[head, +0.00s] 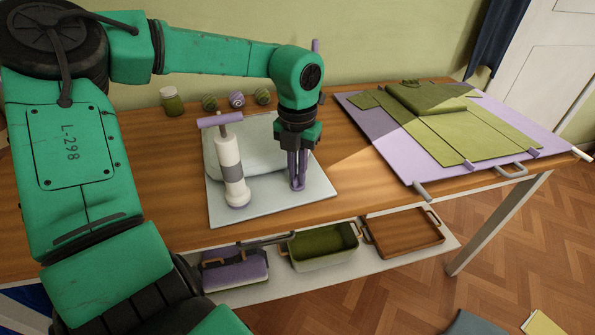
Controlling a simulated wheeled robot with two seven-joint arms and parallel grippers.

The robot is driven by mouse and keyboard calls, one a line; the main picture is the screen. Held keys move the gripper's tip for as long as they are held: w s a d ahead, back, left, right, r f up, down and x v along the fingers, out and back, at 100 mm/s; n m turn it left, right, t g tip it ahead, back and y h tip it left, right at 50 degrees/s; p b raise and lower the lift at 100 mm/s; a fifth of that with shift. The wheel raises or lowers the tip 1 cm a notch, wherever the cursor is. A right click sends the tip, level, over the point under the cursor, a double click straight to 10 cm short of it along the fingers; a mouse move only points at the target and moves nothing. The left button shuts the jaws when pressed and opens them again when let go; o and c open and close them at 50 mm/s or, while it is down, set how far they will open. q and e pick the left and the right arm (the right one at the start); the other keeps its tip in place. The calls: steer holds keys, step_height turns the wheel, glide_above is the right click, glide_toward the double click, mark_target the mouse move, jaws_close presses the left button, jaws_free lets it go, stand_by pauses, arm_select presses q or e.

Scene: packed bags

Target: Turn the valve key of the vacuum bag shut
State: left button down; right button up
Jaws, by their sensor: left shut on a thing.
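The vacuum bag (258,145) is a pale, puffy grey-green bag lying on a light board (240,217) on the wooden table. My left gripper (298,184) points straight down at the bag's right front part, its purple-grey fingers close together near the board. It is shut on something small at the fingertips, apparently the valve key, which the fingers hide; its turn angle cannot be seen. A white hand pump (230,168) with a purple T-handle stands upright just left of the gripper, partly in front of the bag. My right gripper is out of view.
A jar (172,101) and several small rolls (236,99) line the table's back. A lilac board (365,121) with folded green cloth (459,131) lies to the right. Below, a shelf holds a green bin (322,250) and a wooden tray (403,236).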

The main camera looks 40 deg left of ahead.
arm_select(q)
steer(key=m, duration=0.4)
steer(key=shift+m, duration=2.2)
steer(key=c, duration=0.9)
jaws_free()
steer(key=shift+c, duration=0.2)
steer(key=shift+r, duration=0.1)
step_height(320, 180, up, 14)
steer(key=p, duration=0.1)
steer(key=shift+r+p, duration=0.25)
steer(key=shift+p, duration=0.15)
